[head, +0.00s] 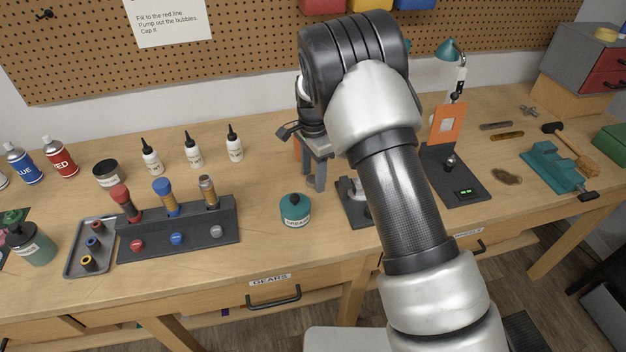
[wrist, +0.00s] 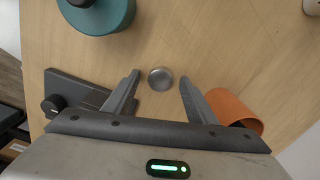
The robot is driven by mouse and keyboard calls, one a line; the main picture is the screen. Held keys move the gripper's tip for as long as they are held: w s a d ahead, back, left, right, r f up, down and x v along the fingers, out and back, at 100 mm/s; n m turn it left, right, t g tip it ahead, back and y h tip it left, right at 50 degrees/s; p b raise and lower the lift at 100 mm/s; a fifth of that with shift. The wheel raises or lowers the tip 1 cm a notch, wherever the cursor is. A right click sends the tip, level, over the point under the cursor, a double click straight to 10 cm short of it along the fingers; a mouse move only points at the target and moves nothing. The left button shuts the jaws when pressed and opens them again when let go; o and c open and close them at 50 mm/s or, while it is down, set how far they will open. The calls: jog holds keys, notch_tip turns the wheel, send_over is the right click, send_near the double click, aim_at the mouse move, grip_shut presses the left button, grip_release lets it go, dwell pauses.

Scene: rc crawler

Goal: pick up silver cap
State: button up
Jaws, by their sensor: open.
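A small round silver cap (wrist: 160,78) lies on the wooden table in the wrist view, between the two finger tips of my gripper (wrist: 159,84). The fingers are open, one on each side, and look apart from it. I cannot tell their height above the table. In the head view my gripper (head: 316,180) points down behind the teal jar, and I cannot make out that cap there. A grey knob-like piece (head: 216,231) also sits on the front of the dark rack, beside a red and a blue one.
A teal jar (head: 295,208) stands close to my gripper; it also shows in the wrist view (wrist: 98,18). An orange cylinder (wrist: 236,108) is by the right finger, and a dark stand (wrist: 75,92) by the left. The dark rack (head: 130,246) stands further left.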

jog(key=c, duration=1.1)
jog(key=shift+r, duration=0.1)
